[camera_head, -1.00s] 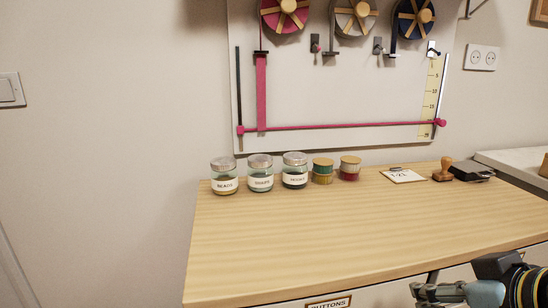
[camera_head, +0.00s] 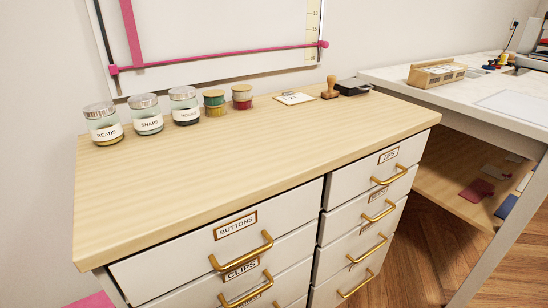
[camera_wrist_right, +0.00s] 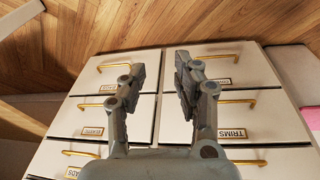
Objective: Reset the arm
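My right gripper (camera_wrist_right: 153,85) shows in the right wrist view with its two fingers apart and nothing between them. It is in front of the white drawer cabinet (camera_wrist_right: 68,120), whose brass handles lie on both sides of the fingers. Neither gripper shows in the head view, and no part of my arms is seen there. My left gripper is in no current frame.
The wooden cabinet top (camera_head: 230,150) holds three jars (camera_head: 148,113), small spools (camera_head: 215,102), a card (camera_head: 295,98), a stamp (camera_head: 330,88) and a black pad (camera_head: 353,87). A white table (camera_head: 490,100) with an open shelf stands right. Its middle is clear.

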